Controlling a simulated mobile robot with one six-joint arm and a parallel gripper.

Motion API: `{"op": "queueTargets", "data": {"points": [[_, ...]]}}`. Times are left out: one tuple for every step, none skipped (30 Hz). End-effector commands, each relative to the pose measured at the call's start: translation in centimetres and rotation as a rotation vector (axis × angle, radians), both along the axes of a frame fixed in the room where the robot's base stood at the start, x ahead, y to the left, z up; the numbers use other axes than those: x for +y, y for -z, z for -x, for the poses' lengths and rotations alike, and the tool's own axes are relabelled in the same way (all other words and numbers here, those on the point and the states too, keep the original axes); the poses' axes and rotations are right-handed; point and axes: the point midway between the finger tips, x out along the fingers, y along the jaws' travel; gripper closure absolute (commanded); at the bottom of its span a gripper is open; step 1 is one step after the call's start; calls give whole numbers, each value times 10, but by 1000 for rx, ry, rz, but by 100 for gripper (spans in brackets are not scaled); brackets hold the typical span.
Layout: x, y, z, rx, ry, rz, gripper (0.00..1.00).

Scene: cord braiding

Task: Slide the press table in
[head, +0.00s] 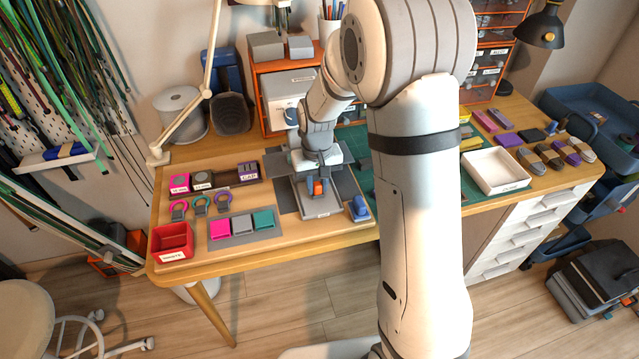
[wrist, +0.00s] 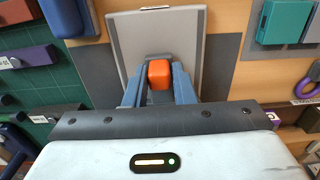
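The press table is a light grey plate (wrist: 127,36) under my gripper in the wrist view. In the head view the plate (head: 321,208) sticks out toward the front edge of the desk, below the press. An orange handle (wrist: 159,74) stands on the plate; it also shows in the head view (head: 318,188). My gripper (wrist: 159,82) has its blue-grey fingers on either side of the handle and appears shut on it. The lower part of the handle and the plate's near end are hidden by my gripper.
A blue object (head: 359,208) stands close to the plate's right side. Pink, grey and teal pieces lie on a grey mat (head: 216,240) to the left, beside a red bin (head: 172,242). A white tray (head: 495,170) sits at the right.

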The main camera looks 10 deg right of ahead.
Motion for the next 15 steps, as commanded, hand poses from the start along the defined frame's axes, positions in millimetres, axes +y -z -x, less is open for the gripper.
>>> {"op": "queueTargets", "data": {"points": [[0, 0, 0, 0, 1, 0, 73], [-1, 0, 0, 0, 2, 0, 70], [-1, 0, 0, 1, 2, 0, 67], [-1, 0, 0, 1, 3, 0, 64], [-1, 0, 0, 1, 3, 0, 62], [-1, 0, 0, 1, 3, 0, 59], [-1, 0, 0, 2, 3, 0, 58], [-1, 0, 0, 2, 4, 0, 58], [-1, 0, 0, 2, 4, 0, 58], [-1, 1, 1, 2, 4, 0, 58], [-1, 1, 1, 2, 4, 0, 58], [-1, 1, 1, 2, 4, 0, 58], [-1, 0, 1, 2, 4, 0, 58], [-1, -1, 0, 2, 4, 0, 58], [-1, -3, 0, 1, 4, 0, 58]]}}
